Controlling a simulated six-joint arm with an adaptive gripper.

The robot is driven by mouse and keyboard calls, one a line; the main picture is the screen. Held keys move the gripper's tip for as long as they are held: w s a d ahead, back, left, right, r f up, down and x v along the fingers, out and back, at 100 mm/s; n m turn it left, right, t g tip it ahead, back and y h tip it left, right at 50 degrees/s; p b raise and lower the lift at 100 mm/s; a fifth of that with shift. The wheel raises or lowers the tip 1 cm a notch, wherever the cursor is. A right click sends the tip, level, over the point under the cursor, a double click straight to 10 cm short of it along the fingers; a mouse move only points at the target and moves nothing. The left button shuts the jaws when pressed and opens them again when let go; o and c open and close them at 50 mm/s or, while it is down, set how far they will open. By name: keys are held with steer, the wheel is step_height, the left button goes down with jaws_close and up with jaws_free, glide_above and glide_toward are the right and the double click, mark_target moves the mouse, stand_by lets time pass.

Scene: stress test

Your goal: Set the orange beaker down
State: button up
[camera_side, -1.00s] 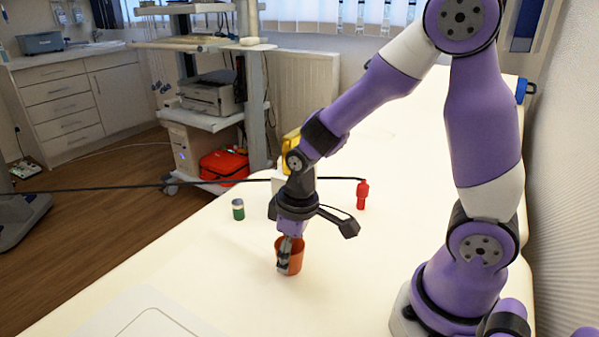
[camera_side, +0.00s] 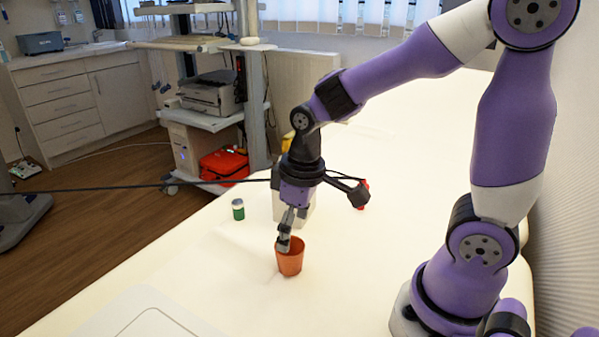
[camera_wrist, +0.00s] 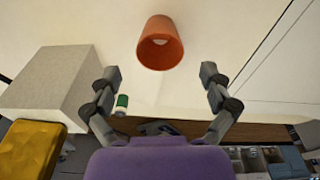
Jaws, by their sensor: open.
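The orange beaker (camera_side: 290,262) stands upright on the cream table surface in the side view. My gripper (camera_side: 284,244) is above and beside the beaker's rim, at its back left. In the wrist view the beaker (camera_wrist: 160,45) shows its open mouth and lies beyond the fingertips, centred between them. The two fingers of my gripper (camera_wrist: 160,78) are spread wide with nothing between them. In the side view the fingers overlap the beaker's rim, so the exact gap there is hard to judge.
A green jar with a white lid (camera_side: 238,209) stands left of the beaker. A white box (camera_wrist: 45,80) and a yellow object (camera_wrist: 30,150) are at the left in the wrist view. A red bottle (camera_side: 363,194) is partly hidden behind my wrist camera. The table front is clear.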

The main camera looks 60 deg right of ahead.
steer(key=s+r+m+t, duration=0.2)
steer(key=s+r+t, duration=0.2)
steer(key=r, duration=0.5)
steer(key=shift+s+d+r, duration=0.2)
steer(key=shift+s+d, duration=0.25)
steer(key=shift+s, duration=0.25)
